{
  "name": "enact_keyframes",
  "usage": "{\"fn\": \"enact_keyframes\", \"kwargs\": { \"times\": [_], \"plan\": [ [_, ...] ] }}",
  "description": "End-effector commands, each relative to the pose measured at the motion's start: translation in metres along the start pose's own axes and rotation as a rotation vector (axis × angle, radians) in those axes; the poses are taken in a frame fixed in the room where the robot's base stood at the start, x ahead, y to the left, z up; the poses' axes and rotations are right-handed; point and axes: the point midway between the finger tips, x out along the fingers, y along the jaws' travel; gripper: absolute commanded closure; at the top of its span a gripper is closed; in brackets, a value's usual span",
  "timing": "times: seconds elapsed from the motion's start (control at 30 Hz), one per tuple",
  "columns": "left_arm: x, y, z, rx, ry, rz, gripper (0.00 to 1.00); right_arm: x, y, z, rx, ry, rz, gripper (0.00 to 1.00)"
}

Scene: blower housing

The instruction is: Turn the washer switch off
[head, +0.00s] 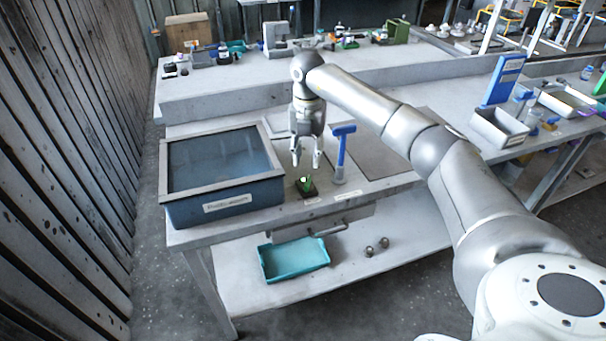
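The washer switch (310,193) is a small dark block with a green lit rocker, on the bench top at the right front corner of the washer. The washer (250,190) is a blue box with a light rim and a label on its front. My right gripper (307,164) points down just above the switch. Its two fingers are apart with nothing between them. I cannot tell whether a fingertip touches the switch. My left gripper is not in view.
A blue T-shaped piece (341,155) stands close to the right of the switch. A teal tray (294,259) and two small balls lie on the lower shelf. A rear bench (230,84) holds tools and boxes. A slatted wall is at left.

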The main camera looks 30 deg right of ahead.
Motion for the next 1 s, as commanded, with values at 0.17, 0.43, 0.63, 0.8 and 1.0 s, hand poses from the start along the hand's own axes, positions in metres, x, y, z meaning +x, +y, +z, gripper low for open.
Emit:
{"fn": "enact_keyframes", "kwargs": {
  "times": [0.17,0.43,0.63,0.8,1.0],
  "plan": [
    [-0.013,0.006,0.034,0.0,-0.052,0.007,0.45,0.033,0.0,-0.002,0.0,0.005,-0.002,0.67],
    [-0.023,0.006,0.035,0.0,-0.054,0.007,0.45,0.078,0.0,-0.001,0.0,0.004,0.0,0.67],
    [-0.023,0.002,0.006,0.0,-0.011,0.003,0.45,0.091,0.001,-0.001,-0.002,0.003,0.001,0.67],
    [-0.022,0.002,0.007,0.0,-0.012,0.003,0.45,0.092,0.001,-0.001,-0.002,0.002,0.002,0.67],
    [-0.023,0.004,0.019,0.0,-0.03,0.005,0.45,0.092,0.001,-0.001,-0.002,0.002,0.002,0.81]
  ]
}}
